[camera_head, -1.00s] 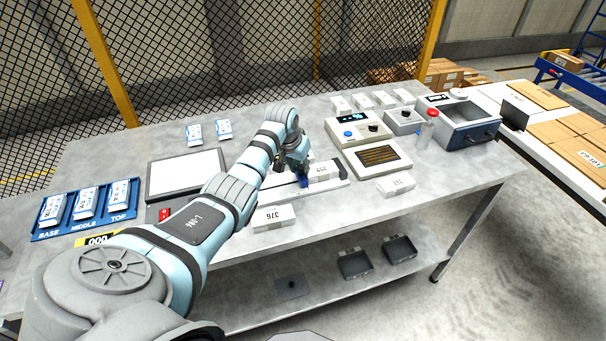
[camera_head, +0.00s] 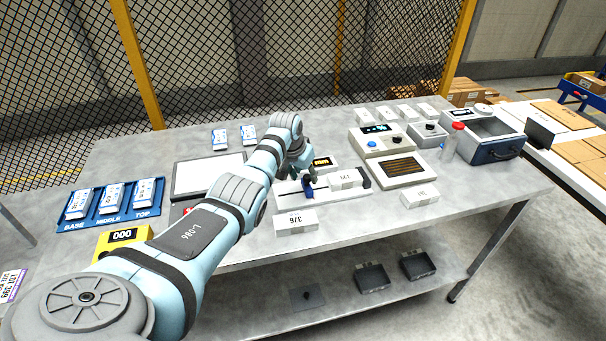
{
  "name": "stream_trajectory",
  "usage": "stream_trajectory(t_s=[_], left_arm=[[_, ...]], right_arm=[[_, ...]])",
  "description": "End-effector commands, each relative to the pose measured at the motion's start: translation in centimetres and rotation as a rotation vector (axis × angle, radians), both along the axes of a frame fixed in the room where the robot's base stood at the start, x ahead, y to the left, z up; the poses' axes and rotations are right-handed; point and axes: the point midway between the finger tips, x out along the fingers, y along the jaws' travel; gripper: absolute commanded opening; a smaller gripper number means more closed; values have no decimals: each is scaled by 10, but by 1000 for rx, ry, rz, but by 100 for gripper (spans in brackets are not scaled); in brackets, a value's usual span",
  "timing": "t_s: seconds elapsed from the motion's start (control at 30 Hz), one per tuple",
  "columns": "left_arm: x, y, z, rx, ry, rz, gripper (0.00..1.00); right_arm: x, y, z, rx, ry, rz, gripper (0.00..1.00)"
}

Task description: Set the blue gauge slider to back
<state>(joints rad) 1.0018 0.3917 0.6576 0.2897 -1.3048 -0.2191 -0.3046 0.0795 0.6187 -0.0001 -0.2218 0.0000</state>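The gauge (camera_head: 330,190) is a long white base with a dark slot, near the middle of the table. Its blue slider (camera_head: 308,188) stands upright toward the left part of the slot. My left gripper (camera_head: 307,173) reaches in from the left and points down right at the slider's top. The fingers are small and dark here; I cannot tell whether they touch or enclose the slider. My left forearm covers the table just left of the gauge. My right gripper is not in view.
A yellow counter box (camera_head: 122,238) and a blue tray (camera_head: 72,222) are at left. Instruments (camera_head: 400,172) stand to the right. The table's front edge is close.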

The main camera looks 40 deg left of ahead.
Motion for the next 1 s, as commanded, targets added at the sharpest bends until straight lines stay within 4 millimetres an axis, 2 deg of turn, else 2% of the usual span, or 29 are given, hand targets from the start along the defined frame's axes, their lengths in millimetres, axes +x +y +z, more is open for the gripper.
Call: stream_trajectory(t_s=[0.17, 0.27, 0.37, 0.5, 0.6, 0.7, 1.0], left_arm=[[-1, 0, 1, -2, 1, 0, 41], [-4, 1, 11, -1, -2, 1, 41], [-13, 1, 29, 2, -3, 2, 41], [-28, 0, 68, 0, -3, 2, 41], [-37, -1, 90, 0, -1, 2, 41], [-43, -2, 104, -2, 0, 2, 41], [-45, -3, 109, -2, 2, 1, 41]], right_arm=[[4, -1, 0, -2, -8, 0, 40], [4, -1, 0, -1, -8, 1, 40], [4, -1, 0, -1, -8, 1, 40], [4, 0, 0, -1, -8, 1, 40], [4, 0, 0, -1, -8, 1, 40], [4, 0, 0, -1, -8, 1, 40], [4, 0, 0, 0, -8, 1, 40]])
